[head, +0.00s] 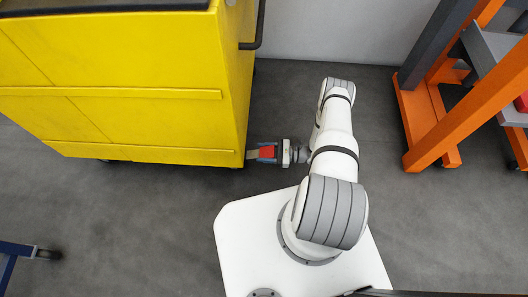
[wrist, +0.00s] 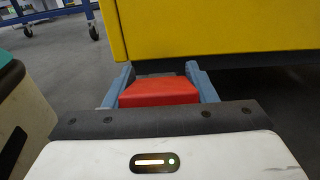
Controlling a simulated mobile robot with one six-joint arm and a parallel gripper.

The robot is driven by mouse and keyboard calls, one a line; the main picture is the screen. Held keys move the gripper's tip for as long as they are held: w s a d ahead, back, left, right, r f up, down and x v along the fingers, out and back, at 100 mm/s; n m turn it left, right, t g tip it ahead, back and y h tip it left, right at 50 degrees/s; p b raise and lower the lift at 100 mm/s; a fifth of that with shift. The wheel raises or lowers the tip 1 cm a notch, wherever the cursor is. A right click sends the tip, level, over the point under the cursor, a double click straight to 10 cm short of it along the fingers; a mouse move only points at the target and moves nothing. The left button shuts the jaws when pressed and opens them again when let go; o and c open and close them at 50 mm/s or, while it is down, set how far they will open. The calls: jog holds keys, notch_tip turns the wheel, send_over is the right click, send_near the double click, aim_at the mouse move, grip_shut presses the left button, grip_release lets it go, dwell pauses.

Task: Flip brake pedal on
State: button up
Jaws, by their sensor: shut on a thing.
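The yellow cart (head: 150,80) fills the left of the head view, and its lower edge shows in the wrist view (wrist: 220,30). A red brake pedal (head: 267,153) sticks out low at the cart's right end. My gripper (head: 262,153) is level with it, its blue-grey fingers on either side. In the wrist view the red pedal (wrist: 160,92) lies between the two fingertips (wrist: 158,78), just below the cart's bottom edge. The gripper is shut on the pedal. The pedal's far end and its joint to the cart are mostly hidden.
An orange and grey rack (head: 440,110) stands at the right. A blue wheeled frame (head: 18,252) shows at the lower left, and a blue wheeled frame is at the back of the wrist view (wrist: 62,12).

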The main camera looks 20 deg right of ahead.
jog(key=shift+d+f+b, duration=0.3)
jog(key=shift+f+b, duration=0.1)
jog(key=shift+b, duration=0.15)
jog(key=f+b, duration=0.1)
jog(key=b, duration=0.1)
jog(key=shift+d+f+b, duration=0.15)
jog(key=shift+f+b, duration=0.15)
jog(key=shift+f, duration=0.05)
jog(key=shift+f+b, duration=0.8)
jog(key=shift+b, duration=0.4)
jog(key=shift+r, duration=0.1)
jog(key=shift+w+r, duration=0.1)
jog(key=shift+r, duration=0.05)
jog(key=o, duration=1.1)
jog(key=shift+o, duration=1.4)
jog(key=p+v, duration=0.1)
jog(key=v, duration=0.7)
